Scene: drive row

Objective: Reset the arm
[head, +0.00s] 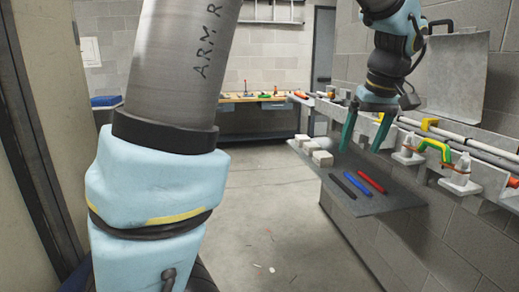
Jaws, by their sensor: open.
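My arm fills the left and centre of the head view, with a grey link marked "ARM R" and light blue joint covers. Its far end comes back in at the upper right. My gripper (363,133) points down there with two teal fingers spread apart. Nothing shows between the fingers. It appears over a grey shelf (400,200) on the right wall. I cannot tell its exact height above the shelf.
On the shelf lie a black marker (342,187), a blue marker (357,185) and a red marker (371,180), with pale blocks (322,158) behind. Pipes and a green-yellow handle (435,149) line the right wall. A workbench (255,115) stands at the back.

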